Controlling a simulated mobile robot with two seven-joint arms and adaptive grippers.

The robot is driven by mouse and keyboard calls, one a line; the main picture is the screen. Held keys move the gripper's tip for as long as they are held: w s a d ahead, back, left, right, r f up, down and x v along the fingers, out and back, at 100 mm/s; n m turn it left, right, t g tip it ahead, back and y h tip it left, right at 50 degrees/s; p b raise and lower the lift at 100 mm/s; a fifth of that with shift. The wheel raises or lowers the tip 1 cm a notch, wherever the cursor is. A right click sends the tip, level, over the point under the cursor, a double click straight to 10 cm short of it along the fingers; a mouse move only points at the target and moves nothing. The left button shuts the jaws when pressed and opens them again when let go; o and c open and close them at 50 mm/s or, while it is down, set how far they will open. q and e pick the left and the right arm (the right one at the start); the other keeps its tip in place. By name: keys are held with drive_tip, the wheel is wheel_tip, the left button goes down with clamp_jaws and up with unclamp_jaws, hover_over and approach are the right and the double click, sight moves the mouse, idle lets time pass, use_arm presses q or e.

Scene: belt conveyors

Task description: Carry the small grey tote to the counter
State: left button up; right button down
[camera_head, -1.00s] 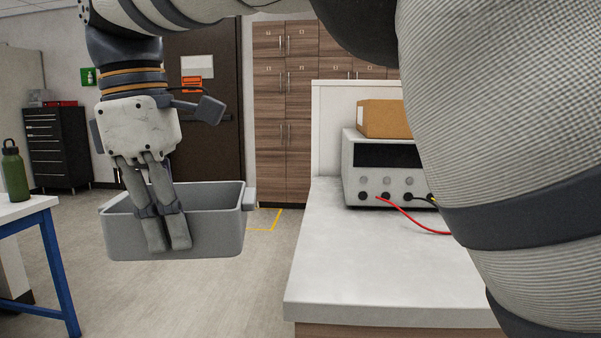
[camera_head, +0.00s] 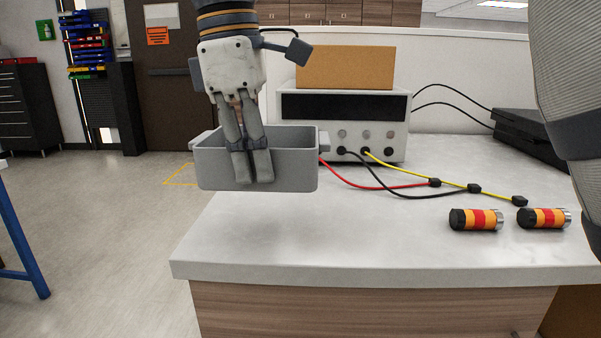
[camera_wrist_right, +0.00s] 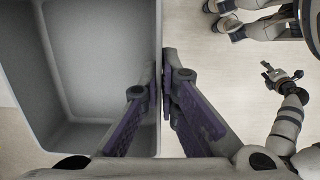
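The small grey tote (camera_head: 297,173) hangs level in the air in the head view, over the left edge of the counter (camera_head: 330,240) as seen from here. My right gripper (camera_head: 251,178) is shut on the tote's near wall. In the right wrist view, that gripper (camera_wrist_right: 162,80) has the tote's wall (camera_wrist_right: 158,25) between its fingers, and the visible inside of the tote looks empty. My left gripper (camera_wrist_right: 281,76) shows small at the right of the wrist view, away from the tote; its finger state is unclear.
On the counter stand a bench instrument (camera_head: 350,120) with a cardboard box (camera_head: 345,68) on top, cables (camera_head: 410,192), and two striped cylinders (camera_head: 476,219) (camera_head: 544,218) at right. The counter's front middle is clear. A blue-legged table (camera_head: 22,240) is at far left.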

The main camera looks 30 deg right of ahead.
sight(292, 171)
drive_tip(key=d+f, duration=0.1)
drive_tip(key=d, duration=0.2)
drive_tip(key=d+f, duration=0.1)
drive_tip(key=d, duration=0.1)
drive_tip(key=shift+w+d+f, duration=0.2)
drive_tip(key=shift+f, duration=0.1)
drive_tip(key=d+f, duration=0.2)
drive_tip(key=f, duration=0.1)
drive_tip(key=d+f, duration=0.2)
drive_tip(key=shift+w+f, duration=0.25)
wheel_tip(292, 171, down, 3)
drive_tip(key=shift+r, duration=0.2)
use_arm(q)
drive_tip(key=shift+w+r, duration=0.45)
drive_tip(key=shift+w, duration=0.1)
use_arm(e)
drive_tip(key=shift+w, duration=0.1)
drive_tip(key=shift+f, duration=0.2)
drive_tip(key=c, duration=1.8)
unclamp_jaws()
